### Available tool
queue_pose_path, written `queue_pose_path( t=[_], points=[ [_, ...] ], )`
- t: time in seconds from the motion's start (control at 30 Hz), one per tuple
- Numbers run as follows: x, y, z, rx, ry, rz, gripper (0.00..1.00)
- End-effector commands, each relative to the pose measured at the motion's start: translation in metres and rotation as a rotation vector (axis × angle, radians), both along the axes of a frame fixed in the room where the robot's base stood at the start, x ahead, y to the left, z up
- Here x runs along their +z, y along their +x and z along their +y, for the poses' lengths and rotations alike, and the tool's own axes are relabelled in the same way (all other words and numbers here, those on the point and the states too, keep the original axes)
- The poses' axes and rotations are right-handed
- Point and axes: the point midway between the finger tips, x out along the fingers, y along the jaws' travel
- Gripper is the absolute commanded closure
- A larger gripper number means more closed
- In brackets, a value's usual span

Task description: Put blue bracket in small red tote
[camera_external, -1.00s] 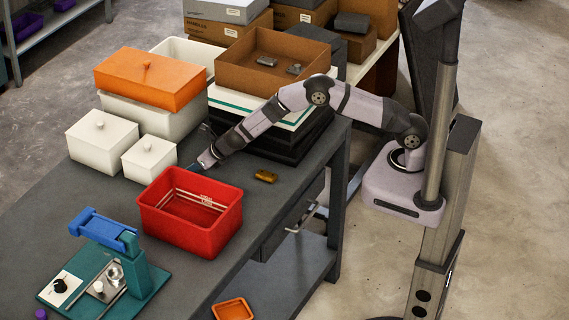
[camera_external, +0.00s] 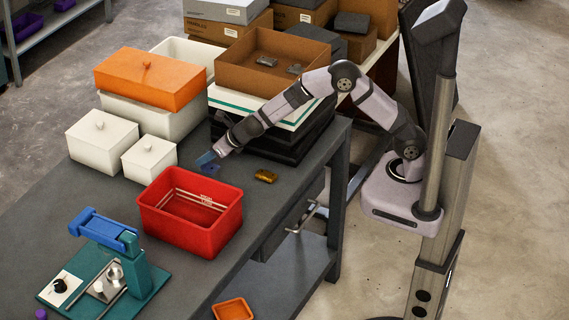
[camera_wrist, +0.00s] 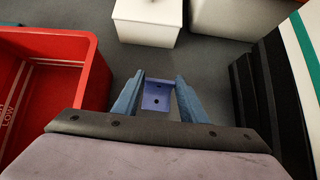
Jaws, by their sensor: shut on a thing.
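The blue bracket (camera_wrist: 157,97) is between my gripper's two fingers in the wrist view, a small blue piece with holes. It also shows at the arm's tip in the external view (camera_external: 207,160), small and partly hidden. My gripper (camera_wrist: 158,90) is shut on the bracket and holds it over the dark bench, just behind the red tote and outside it. The red tote (camera_external: 190,239) stands open on the bench with pale lines on its inner wall. In the wrist view the tote (camera_wrist: 92,82) is on the left, apart from the bracket.
White lidded boxes (camera_external: 95,150) stand left of the gripper, and an orange-lidded tank (camera_external: 150,82) is behind them. A brown open box (camera_external: 240,78) sits on the stack at the back. An amber piece (camera_external: 266,176) lies right of the tote. A teal fixture (camera_external: 135,272) stands in front.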

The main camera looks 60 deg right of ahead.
Motion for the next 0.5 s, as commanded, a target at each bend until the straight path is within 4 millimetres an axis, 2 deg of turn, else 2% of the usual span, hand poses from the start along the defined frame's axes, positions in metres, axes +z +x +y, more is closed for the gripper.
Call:
queue_pose_path(
  t=[0.03, 0.3, 0.5],
  points=[
    [-0.005, -0.012, 0.002, 0.004, 0.001, -0.003, 0.88],
    [-0.003, -0.072, 0.001, 0.004, 0.001, -0.003, 0.88],
    [-0.001, -0.106, 0.001, 0.002, 0.001, -0.002, 0.88]
  ],
)
